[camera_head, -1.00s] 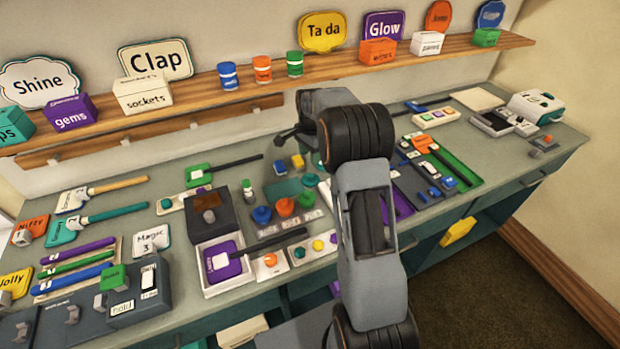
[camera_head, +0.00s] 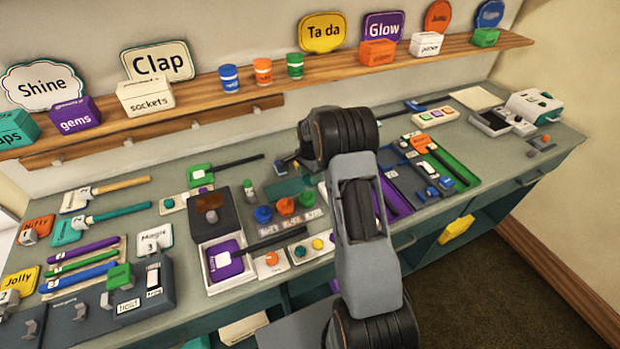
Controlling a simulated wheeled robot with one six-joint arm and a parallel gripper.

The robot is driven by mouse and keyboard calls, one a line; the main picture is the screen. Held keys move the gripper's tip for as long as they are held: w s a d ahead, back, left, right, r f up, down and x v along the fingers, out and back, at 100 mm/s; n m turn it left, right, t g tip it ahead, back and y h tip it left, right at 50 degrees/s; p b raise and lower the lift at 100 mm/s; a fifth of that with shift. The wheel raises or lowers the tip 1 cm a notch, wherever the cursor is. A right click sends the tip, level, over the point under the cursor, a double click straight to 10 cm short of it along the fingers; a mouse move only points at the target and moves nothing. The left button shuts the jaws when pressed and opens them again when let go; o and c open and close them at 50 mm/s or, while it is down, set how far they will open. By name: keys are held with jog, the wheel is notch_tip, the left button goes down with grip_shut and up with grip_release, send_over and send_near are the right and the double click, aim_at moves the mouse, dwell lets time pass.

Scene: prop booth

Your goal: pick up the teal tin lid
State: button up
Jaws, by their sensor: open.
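A flat dark-teal rectangular piece (camera_head: 284,190) lies on the counter behind a row of coloured knobs. It looks like the teal tin lid, but its details are too small to be sure. My gripper (camera_head: 287,161) is small and dark in this view, low over the counter just behind the teal piece. It is open, and I see nothing held in it. My arm's wrist hides part of the gripper and the counter behind it. I cannot tell whether the fingers touch anything.
Blue (camera_head: 263,214), orange (camera_head: 285,206) and green knobs stand in front of the teal piece. An open dark box (camera_head: 212,212) is to the left, and a green tray (camera_head: 455,168) to the right. A shelf (camera_head: 200,107) with boxes and cans runs above.

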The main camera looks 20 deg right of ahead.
jog(key=shift+c, duration=0.3)
grip_shut()
jog(key=shift+r, duration=0.15)
